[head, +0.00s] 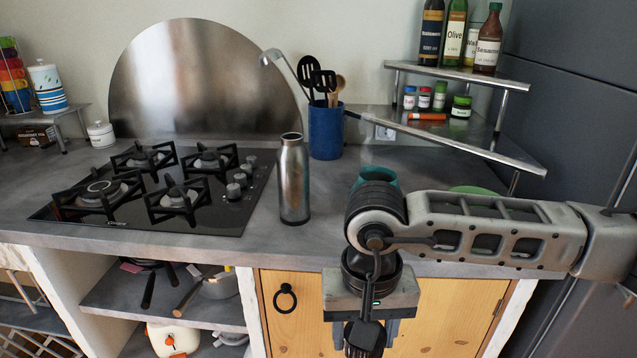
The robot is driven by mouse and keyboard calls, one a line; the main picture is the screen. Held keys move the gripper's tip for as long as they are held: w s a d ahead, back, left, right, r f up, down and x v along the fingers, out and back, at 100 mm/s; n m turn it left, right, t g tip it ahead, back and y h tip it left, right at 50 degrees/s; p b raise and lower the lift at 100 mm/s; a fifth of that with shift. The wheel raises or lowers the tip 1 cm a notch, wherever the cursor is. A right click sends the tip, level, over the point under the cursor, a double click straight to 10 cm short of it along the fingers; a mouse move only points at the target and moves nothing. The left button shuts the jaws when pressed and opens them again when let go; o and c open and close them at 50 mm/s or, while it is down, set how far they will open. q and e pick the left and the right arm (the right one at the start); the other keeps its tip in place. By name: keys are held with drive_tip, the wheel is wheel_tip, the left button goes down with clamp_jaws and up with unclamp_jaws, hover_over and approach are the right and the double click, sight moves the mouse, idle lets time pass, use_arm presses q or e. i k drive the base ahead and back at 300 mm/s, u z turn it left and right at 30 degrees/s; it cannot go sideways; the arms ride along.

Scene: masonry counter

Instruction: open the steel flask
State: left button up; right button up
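The steel flask (294,182) stands upright on the grey counter in the head view, just right of the hob. Its body is brushed metal. Its narrow top shows a dark round; I cannot tell whether this is a cap or an open mouth. My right gripper (366,338) hangs pointing down in front of the counter edge, to the right of the flask and lower in the picture, apart from it. A dark ribbed part shows between its fingers; I cannot tell what it is or whether the fingers are shut. My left gripper is not in view.
A black gas hob (165,190) lies left of the flask. A blue utensil pot (325,132) stands behind it. A teal cup (378,176) is partly hidden behind my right arm. A corner shelf (465,73) holds bottles. Counter around the flask's front is clear.

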sight(292, 155)
drive_tip(key=u, duration=2.3)
drive_tip(key=k, duration=1.35)
drive_tip(key=z, duration=1.45)
drive_tip(key=i, duration=1.2)
